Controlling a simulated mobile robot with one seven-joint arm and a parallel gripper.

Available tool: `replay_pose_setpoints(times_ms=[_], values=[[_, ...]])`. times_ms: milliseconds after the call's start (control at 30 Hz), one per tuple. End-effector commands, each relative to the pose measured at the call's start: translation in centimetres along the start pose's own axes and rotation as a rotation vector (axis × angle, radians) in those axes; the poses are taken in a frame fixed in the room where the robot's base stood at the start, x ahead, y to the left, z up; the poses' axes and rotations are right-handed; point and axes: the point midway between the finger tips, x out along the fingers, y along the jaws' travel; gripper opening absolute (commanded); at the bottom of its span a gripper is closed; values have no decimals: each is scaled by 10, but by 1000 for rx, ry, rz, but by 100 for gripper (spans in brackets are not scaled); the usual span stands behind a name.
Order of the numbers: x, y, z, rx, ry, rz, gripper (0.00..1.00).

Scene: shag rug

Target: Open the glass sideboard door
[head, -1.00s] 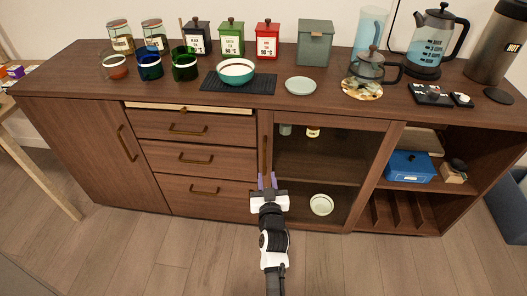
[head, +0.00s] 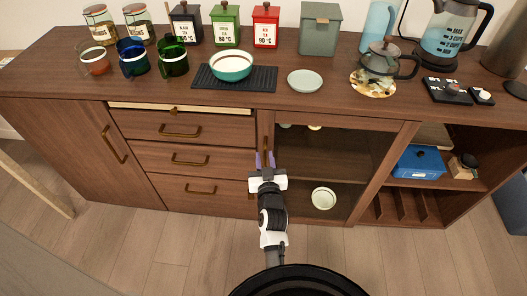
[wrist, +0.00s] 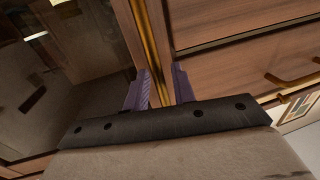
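The glass sideboard door (head: 330,155) is shut, on the sideboard's middle right. Its upright brass handle (head: 266,146) is on the door's left frame. It also shows in the wrist view (wrist: 152,45), running down between my fingers. My gripper (head: 265,161) is at the lower part of this handle. In the wrist view its purple fingers (wrist: 160,88) are apart, one on each side of the handle, with a visible gap. The fingertips' contact with the handle cannot be made out.
Drawers with brass handles (head: 190,160) lie left of the door. Open shelves with a blue box (head: 418,163) are at the right. A bowl (head: 323,198) stands behind the glass. Jars, mugs and kettles crowd the top. The floor (head: 150,240) in front is clear.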

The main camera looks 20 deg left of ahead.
Motion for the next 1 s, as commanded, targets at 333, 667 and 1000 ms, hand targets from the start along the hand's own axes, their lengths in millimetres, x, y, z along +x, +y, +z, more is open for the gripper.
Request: replay_pose_setpoints(times_ms=[333, 667, 1000], values=[[-1, 0, 0, 0, 0, 0, 24], [0, 0, 0, 0, 0, 0, 0], [0, 2, 1, 0, 0, -1, 0]])
